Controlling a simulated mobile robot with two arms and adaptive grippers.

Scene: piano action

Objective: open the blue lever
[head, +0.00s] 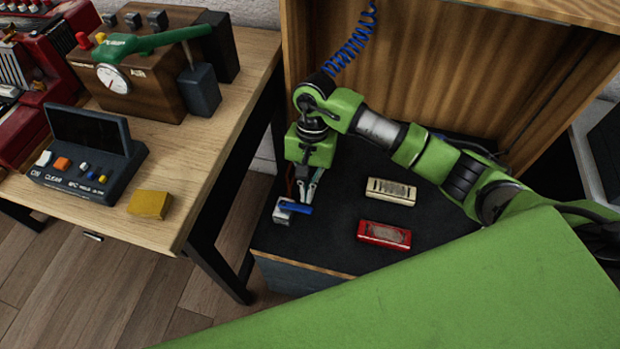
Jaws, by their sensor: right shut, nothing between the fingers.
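The blue lever (296,208) lies on a small grey-white block (283,215) near the left edge of the dark cabinet surface (322,248). My right gripper (307,197) points down right behind the lever, its fingertips close to it. It is shut and holds nothing. I cannot tell whether the fingertips touch the lever. Part of the block is hidden under the lever. My left gripper is not in view.
A cream box (388,191) and a red box (384,235) lie right of the lever. A wooden panel and a coiled blue hose (350,48) are behind. The wooden table (180,170) at left holds a device with a screen (88,135), a yellow block (150,204) and a gauge box (140,85).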

